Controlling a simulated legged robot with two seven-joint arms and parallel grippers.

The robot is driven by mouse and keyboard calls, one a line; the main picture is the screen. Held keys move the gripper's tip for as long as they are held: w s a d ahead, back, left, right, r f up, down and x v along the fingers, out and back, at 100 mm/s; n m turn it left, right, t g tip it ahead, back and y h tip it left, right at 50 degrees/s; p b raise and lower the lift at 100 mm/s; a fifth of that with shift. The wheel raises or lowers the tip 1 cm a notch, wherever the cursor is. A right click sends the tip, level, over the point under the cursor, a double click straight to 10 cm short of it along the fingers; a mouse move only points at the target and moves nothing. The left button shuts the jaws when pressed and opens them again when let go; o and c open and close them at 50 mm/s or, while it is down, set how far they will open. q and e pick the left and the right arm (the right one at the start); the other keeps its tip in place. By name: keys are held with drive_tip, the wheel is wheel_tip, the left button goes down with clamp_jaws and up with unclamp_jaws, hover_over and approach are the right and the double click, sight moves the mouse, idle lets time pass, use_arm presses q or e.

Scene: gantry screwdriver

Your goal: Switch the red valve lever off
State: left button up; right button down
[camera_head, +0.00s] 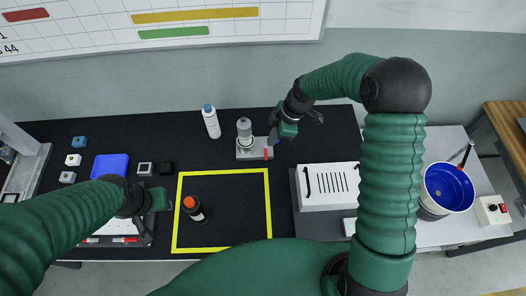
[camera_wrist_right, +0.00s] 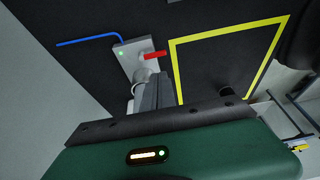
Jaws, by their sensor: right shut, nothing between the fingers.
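The red valve lever (camera_head: 267,153) shows at the right end of a light grey valve block (camera_head: 243,153) near the back of the black table. My right gripper (camera_head: 273,140) is just above and beside the lever. In the wrist view its fingers (camera_wrist_right: 152,92) are shut and empty, pointing at the block close below the lever; contact cannot be told. My left gripper (camera_head: 160,200) is far left, over the table; its fingers are unclear.
A grey cylinder (camera_head: 244,128) stands on the block, and a white blue-capped bottle (camera_head: 211,121) stands to its left. A blue rod (camera_wrist_right: 88,41) lies beside the block.

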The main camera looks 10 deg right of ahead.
sight(266, 154)
drive_tip(key=x, duration=0.9)
drive_tip(key=shift+f+p, duration=0.2)
drive_tip(key=shift+p, duration=0.1)
drive_tip(key=shift+a+f, duration=0.1)
drive_tip(key=shift+f, duration=0.2)
drive_tip(key=shift+w+a, duration=0.1)
drive_tip(key=shift+f, duration=0.1)
